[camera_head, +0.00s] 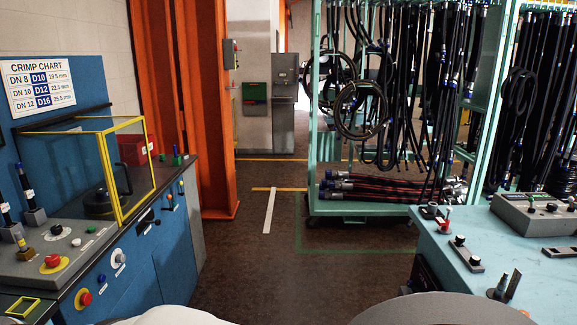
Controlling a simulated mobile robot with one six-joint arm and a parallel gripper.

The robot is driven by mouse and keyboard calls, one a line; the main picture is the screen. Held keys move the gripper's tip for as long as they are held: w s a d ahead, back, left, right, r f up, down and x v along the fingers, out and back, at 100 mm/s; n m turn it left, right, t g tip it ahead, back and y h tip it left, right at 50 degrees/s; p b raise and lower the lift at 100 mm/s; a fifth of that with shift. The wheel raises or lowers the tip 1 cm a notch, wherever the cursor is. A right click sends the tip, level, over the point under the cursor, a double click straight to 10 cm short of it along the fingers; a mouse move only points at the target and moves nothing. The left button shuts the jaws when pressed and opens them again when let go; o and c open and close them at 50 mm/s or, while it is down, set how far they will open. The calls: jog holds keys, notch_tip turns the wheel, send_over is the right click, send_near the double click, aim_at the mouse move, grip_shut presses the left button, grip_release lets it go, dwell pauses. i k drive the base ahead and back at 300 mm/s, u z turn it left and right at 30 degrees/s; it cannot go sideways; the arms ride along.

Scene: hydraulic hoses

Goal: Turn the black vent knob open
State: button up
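I cannot tell for certain which part is the vent knob, as no label for it is readable. A small black knob (460,240) stands on a narrow grey plate on the light-blue bench at the right. A black handle (148,221) sticks out farther along that front. Which way any of them is turned is too small to tell. My gripper is not in view.
The left bench carries a yellow-framed clear guard (122,180) and red stop buttons (53,261). The light-blue bench (440,262) has a grey control box (535,215) and upright black parts. A hose rack (315,120) stands behind. The dark floor (235,270) between benches is clear.

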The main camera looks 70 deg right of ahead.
aim_at(551, 207)
jog(key=z, duration=2.85)
jog(key=i, duration=2.7)
jog(key=z, duration=2.4)
jog(key=i, duration=0.5)
jog(key=u, duration=0.1)
